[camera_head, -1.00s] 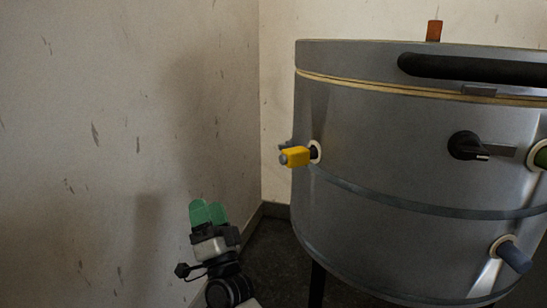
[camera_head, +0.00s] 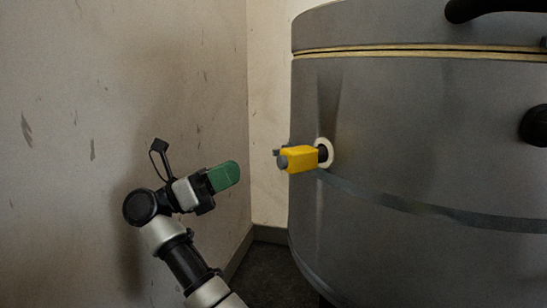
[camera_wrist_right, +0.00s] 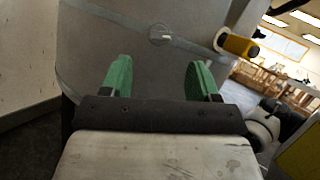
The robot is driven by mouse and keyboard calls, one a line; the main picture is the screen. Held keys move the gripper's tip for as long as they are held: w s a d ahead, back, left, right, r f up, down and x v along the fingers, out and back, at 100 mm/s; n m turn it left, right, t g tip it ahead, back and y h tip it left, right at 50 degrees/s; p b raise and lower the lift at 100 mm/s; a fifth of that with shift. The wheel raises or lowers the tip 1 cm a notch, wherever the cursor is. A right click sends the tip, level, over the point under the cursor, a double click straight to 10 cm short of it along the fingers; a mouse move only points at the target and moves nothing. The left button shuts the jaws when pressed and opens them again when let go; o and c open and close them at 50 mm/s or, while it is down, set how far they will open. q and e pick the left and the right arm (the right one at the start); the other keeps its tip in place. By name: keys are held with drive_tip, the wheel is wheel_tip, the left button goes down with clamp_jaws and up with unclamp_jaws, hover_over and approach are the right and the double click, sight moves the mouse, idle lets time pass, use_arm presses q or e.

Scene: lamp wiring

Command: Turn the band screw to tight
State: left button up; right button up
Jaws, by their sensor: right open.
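A large grey metal drum (camera_head: 420,130) fills the right of the head view, with a grey band (camera_head: 400,200) around it. At its left side a yellow block (camera_head: 299,158) with a grey round end sticks out from a pale ring. In the wrist view the right gripper (camera_wrist_right: 160,72) is open and empty, facing the drum (camera_wrist_right: 110,35).
A black handle (camera_head: 500,10) and a black knob (camera_head: 537,125) are on the drum. A scuffed wall (camera_head: 120,90) stands close on the left. The wrist view shows a yellow fitting (camera_wrist_right: 238,44) on the drum and a room with furniture beyond. Free room separates gripper and drum.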

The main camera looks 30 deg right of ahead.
sight(273, 150)
drive_tip(key=b+x, duration=0.5)
drive_tip(key=x, duration=0.4)
drive_tip(key=shift+s+d+r, duration=0.15)
drive_tip(key=shift+d, duration=0.15)
drive_tip(key=c, duration=0.9)
drive_tip(key=shift+r+m+p, duration=0.1)
drive_tip(key=shift+m+p, duration=0.2)
drive_tip(key=shift+p, duration=0.05)
drive_tip(key=shift+r+m+g+p, duration=0.1)
drive_tip(key=shift+m+g+p, duration=0.5)
drive_tip(key=shift+m+p, duration=0.4)
drive_tip(key=shift+f+m+g+y+p, duration=0.15)
drive_tip(key=shift+m+g+y+p, duration=0.15)
drive_tip(key=shift+m, duration=0.3)
drive_tip(key=shift+f+m+g+y+p, duration=0.1)
drive_tip(key=shift+f+m+g+y, duration=0.1)
drive_tip(key=shift+m+g, duration=0.3)
